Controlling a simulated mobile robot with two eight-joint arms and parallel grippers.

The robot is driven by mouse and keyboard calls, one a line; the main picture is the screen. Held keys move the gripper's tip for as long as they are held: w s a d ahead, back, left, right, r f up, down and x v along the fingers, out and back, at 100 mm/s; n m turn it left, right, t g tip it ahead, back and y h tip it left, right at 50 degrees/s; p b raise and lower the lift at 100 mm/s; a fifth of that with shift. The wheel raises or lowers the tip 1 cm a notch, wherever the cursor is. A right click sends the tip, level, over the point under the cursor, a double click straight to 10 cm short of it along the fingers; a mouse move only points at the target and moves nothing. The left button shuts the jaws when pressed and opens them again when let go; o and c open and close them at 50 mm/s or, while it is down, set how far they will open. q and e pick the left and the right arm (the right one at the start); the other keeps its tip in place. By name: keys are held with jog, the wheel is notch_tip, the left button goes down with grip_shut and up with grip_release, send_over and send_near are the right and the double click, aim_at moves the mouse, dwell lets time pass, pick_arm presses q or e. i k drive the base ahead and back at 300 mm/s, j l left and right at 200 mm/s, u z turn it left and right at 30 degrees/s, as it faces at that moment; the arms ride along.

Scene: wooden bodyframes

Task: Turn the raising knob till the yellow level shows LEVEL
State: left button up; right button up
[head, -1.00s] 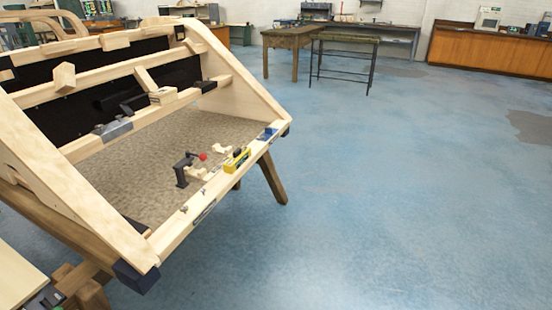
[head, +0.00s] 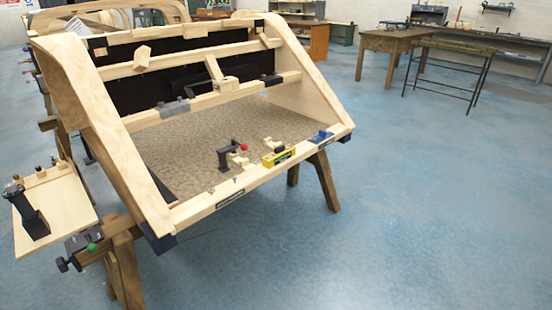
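The yellow level (head: 279,155) lies on the front rail of the wooden bodyframe (head: 240,192); its reading is too small to make out. Left of it stands a black crank-like bracket (head: 225,157) with a red knob (head: 243,147). A green knob (head: 91,247) shows on a black clamp-like fitting (head: 78,243) at the frame's lower left, by the trestle. I cannot tell which of these is the raising knob. Neither of my grippers is in view.
A pale side board (head: 60,205) with a dark upright tool (head: 32,215) juts out at the left. Wooden trestle legs (head: 325,182) stand under the frame. Two tables (head: 392,42) stand at the back right. The blue floor (head: 420,210) in front and right is clear.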

aim_at(62, 264)
jog(key=l+u, duration=0.1)
jog(key=u, duration=1.45)
jog(key=j+z, duration=0.2)
jog(key=j, duration=0.45)
jog(key=j+z, duration=0.2)
jog(key=j, duration=0.45)
jog(key=k+j+z, duration=0.2)
jog(key=j, duration=0.45)
jog(key=i+l+u, duration=0.15)
jog(key=i+l, duration=0.15)
jog(key=i+l+u, duration=0.2)
jog(key=l, duration=0.25)
jog(key=i+l+u, duration=0.15)
jog(key=i+l, duration=0.2)
jog(key=l, duration=0.1)
